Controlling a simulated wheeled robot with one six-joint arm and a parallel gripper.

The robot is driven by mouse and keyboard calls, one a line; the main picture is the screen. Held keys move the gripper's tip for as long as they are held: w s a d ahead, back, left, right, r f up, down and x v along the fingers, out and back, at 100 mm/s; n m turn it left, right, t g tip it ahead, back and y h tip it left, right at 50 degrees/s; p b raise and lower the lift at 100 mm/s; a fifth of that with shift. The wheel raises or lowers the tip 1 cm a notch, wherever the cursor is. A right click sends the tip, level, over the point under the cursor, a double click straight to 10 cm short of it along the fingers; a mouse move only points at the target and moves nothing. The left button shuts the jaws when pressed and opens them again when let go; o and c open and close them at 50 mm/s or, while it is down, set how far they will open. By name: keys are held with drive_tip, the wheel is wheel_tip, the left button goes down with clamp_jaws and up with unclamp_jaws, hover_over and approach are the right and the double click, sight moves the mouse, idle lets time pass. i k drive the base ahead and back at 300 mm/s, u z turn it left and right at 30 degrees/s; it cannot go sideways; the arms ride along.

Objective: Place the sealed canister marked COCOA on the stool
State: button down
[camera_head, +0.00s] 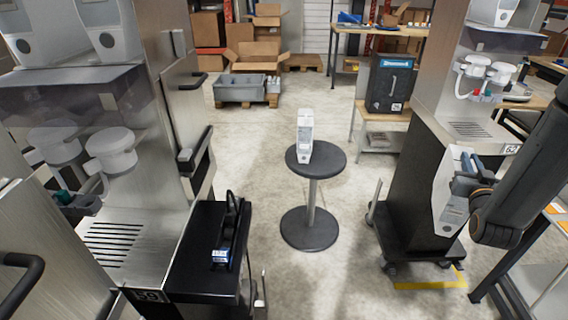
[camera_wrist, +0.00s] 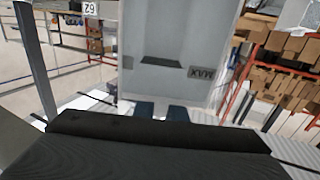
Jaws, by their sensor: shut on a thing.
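My gripper (camera_head: 464,178) is at the right in the head view, its blue-grey fingers shut on a white canister (camera_head: 448,208). The canister is off the floor, in front of the right dispenser. In the wrist view the held canister (camera_wrist: 180,45) fills the top middle, beyond the fingertips (camera_wrist: 161,113). It bears a small mark that looks like MAX upside down; I cannot read COCOA on it. The round black stool (camera_head: 332,164) stands mid-floor, apart from and left of my gripper. Another white canister (camera_head: 304,138) stands upright on its seat; its label is too small to read.
The right dispenser (camera_head: 440,120), with a plate reading 62, stands between the stool and my arm. Another dispenser (camera_head: 150,190) is at the left, with a black device (camera_head: 224,245) on a dark surface beside it. A black box (camera_head: 390,82) sits on a bench behind. Floor around the stool is clear.

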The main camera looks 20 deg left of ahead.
sight(329, 154)
drive_tip(key=u, duration=0.25)
drive_tip(key=k, duration=0.3)
drive_tip(key=u, duration=0.2)
drive_tip(key=i, duration=1.95)
drive_tip(key=u, duration=0.1)
